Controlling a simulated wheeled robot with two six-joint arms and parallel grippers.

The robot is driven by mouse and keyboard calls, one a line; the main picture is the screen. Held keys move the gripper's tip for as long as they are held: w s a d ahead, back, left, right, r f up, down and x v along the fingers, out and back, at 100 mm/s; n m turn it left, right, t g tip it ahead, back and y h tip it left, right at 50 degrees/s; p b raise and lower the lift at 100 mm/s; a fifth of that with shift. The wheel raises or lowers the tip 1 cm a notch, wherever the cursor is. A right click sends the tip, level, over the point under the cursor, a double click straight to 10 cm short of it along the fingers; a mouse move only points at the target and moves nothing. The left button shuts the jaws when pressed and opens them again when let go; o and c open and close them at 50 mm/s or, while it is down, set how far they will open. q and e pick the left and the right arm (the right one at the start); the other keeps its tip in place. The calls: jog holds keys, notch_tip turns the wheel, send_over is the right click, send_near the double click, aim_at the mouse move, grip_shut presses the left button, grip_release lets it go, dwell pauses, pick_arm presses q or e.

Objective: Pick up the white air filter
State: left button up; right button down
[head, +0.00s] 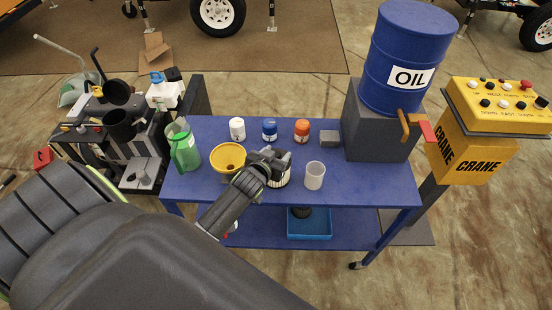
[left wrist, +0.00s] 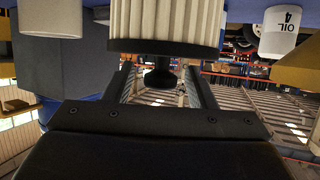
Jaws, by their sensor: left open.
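The white air filter (head: 285,180) stands on the blue table (head: 375,188), mostly hidden behind my left gripper in the head view. In the left wrist view the filter (left wrist: 165,22) is a white pleated cylinder with a black end cap and a black knob. My left gripper (head: 270,160) is over the filter. Its two fingers, also in the left wrist view (left wrist: 160,76), are apart, with the black knob between them and the pleated body beyond. I cannot tell whether the fingers touch the filter. My right gripper is not in view.
A yellow funnel (head: 229,156) and green jug (head: 184,150) stand left of the filter; a pale cup (head: 315,176) stands close on its right. White (head: 237,130), blue (head: 270,131) and orange (head: 302,131) jars stand behind. A blue oil barrel (head: 408,50) stands at right.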

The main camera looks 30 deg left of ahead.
pick_arm(q)
grip_shut()
dwell(0.3)
